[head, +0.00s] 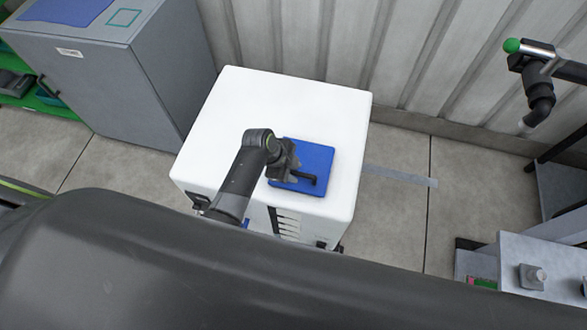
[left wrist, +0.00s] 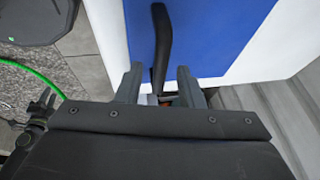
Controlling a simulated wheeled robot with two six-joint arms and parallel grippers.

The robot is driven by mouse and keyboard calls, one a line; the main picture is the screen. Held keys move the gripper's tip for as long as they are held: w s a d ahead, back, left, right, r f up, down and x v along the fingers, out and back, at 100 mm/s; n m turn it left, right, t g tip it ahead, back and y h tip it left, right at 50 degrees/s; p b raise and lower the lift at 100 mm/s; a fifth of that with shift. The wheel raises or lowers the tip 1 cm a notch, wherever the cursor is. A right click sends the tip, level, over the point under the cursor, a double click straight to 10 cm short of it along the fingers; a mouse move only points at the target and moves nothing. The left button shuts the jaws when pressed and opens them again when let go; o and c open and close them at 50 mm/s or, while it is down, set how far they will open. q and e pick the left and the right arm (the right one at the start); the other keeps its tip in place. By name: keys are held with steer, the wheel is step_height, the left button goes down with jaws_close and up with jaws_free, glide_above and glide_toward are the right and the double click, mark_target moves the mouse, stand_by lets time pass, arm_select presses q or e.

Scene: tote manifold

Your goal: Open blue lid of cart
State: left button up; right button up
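The white cart (head: 245,95) stands in the middle of the head view. Its blue lid (head: 318,157) lies flat and closed on the top near the front right. A black bar handle (head: 306,178) is on the lid. My left gripper (head: 290,172) is over the left part of the lid, close to the handle, and hides part of it. In the left wrist view its fingers (left wrist: 160,72) are apart, with the end of the handle (left wrist: 161,40) between them and the blue lid (left wrist: 225,35) behind. I cannot tell whether they touch the handle.
A grey cabinet (head: 90,85) stands left of the cart. A corrugated wall (head: 400,50) is close behind it. The floor (head: 395,215) right of the cart is clear.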

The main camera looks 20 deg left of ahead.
arm_select(q)
steer(key=shift+c, duration=0.2)
arm_select(e)
steer(key=shift+s+d, duration=0.1)
steer(key=shift+d, duration=0.05)
arm_select(q)
jaws_close()
arm_select(e)
steer(key=shift+d, duration=0.2)
